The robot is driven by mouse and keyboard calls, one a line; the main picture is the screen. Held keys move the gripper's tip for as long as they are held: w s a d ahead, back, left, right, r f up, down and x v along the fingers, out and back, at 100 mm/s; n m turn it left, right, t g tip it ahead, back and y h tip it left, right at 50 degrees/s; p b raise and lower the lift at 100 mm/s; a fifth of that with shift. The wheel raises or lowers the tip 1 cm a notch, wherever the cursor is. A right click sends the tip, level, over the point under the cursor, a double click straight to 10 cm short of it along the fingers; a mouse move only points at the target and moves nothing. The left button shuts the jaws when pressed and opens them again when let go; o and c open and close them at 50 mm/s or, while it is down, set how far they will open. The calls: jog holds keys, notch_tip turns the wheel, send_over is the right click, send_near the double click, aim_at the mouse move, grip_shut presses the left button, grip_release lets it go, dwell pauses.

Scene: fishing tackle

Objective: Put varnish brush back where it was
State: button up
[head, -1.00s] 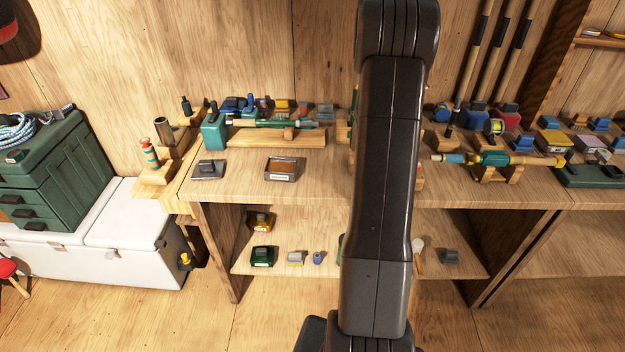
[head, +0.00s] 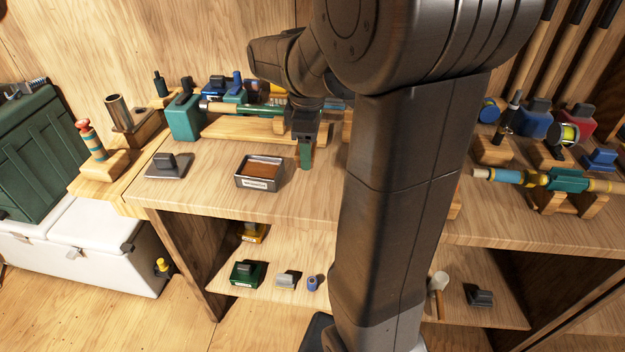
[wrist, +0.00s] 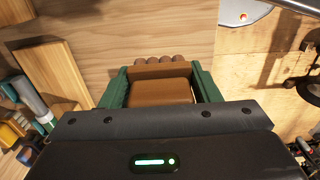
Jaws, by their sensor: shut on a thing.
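My gripper (head: 305,160) is over the bench top, to the right of a labelled tray, with its green fingers pointing down. In the wrist view the green fingers (wrist: 160,92) are shut on a brown, blocky thing (wrist: 160,70) with several rounded brown ends at its far side. It appears to be the varnish brush; its bristles cannot be made out. In the head view the held thing is mostly hidden by the fingers. The small grey labelled tray (head: 258,184) with a brown inside stands on the bench top, left of my gripper and apart from it.
A dark-handled flat block (head: 168,166) lies left of the tray. A rod on a wooden stand (head: 235,131) and a teal block (head: 184,120) stand behind. Several small items, including a green box (head: 247,272), are on the lower shelf.

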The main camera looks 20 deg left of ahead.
aim_at(309, 188)
notch_tip(309, 188, down, 8)
jog(key=shift+f+b, duration=0.1)
jog(key=shift+b, duration=0.3)
jog(key=o, duration=0.9)
jog(key=shift+f, duration=0.1)
notch_tip(309, 188, up, 12)
jog(key=shift+r+p, duration=0.15)
jog(key=shift+p, duration=0.65)
